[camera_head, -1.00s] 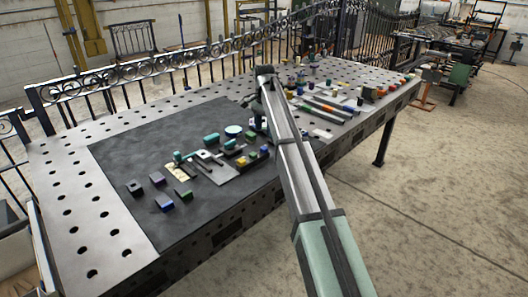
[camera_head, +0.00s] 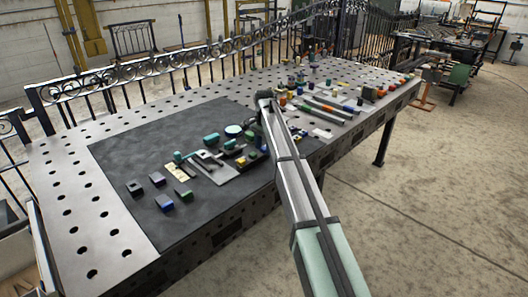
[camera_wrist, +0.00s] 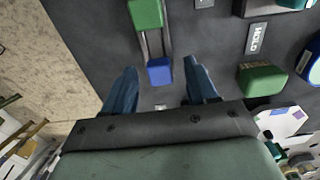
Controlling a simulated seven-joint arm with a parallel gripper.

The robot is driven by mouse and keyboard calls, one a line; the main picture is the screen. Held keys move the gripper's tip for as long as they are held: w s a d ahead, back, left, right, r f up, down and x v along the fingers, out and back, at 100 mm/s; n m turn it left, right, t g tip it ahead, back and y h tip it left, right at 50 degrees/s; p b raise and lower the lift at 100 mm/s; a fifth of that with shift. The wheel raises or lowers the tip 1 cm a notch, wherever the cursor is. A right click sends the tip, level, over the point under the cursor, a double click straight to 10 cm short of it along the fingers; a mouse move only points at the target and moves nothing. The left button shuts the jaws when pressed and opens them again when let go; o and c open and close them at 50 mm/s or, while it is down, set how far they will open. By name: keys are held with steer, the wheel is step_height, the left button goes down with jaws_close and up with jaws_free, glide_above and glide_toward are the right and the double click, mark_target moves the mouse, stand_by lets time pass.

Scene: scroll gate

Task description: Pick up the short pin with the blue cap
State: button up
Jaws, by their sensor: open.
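In the wrist view a small blue block-like cap (camera_wrist: 159,72) lies between and just beyond the tips of my gripper (camera_wrist: 161,68). The gripper is open, with one finger on each side and nothing held. Two thin grey bars run from the blue cap to a green block (camera_wrist: 147,14) farther up. I cannot tell whether this blue cap belongs to the short pin; no pin shaft shows clearly. In the head view my arm hides the gripper's fingers and the spot under them.
A dark mat (camera_head: 120,150) covers the near table, with several coloured blocks and a grey plate (camera_head: 224,172). Its left part is mostly clear.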

mark_target(264, 148)
jaws_close()
stand_by(0.4)
steer(key=shift+r, duration=0.1)
step_height(264, 148, up, 9)
steer(key=s+a, duration=0.2)
steer(key=a, duration=2.2)
steer(key=shift+s+a+f, duration=0.2)
steer(key=shift+s+f, duration=0.1)
